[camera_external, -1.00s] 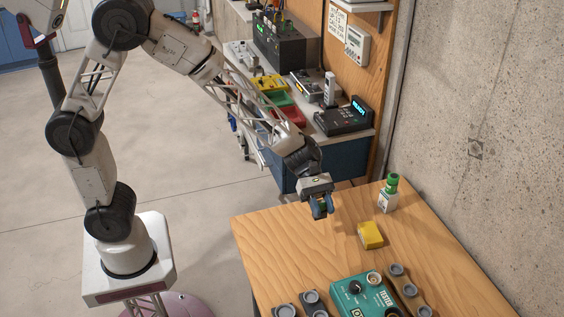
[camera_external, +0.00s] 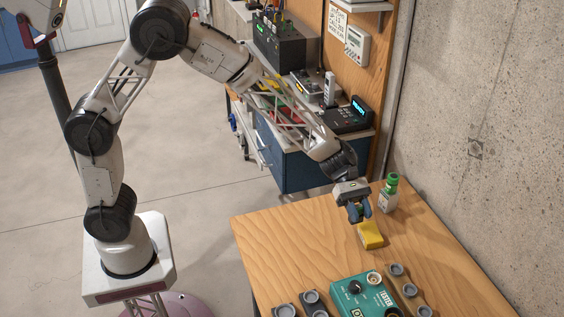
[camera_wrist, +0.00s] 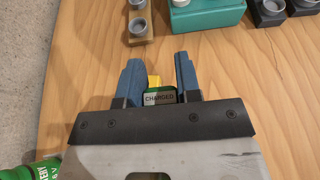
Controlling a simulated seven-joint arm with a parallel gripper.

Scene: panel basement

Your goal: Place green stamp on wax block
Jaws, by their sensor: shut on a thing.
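My gripper (camera_external: 358,214) hangs above the wooden table, just at the back left edge of the yellow wax block (camera_external: 371,236) in the external view. Its blue fingers are shut on the green stamp (camera_wrist: 160,98), which shows a grey "CHARGED" label between them in the wrist view. In the external view the fingers mostly hide the stamp. The wax block lies flat on the table. In the wrist view only a small yellow part of it (camera_wrist: 154,80) shows beyond the stamp. I cannot tell whether stamp and block touch.
A teal tester box (camera_external: 360,299) and dark holders with grey round cups (camera_external: 285,310) are at the table's front. The table's left part is clear.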

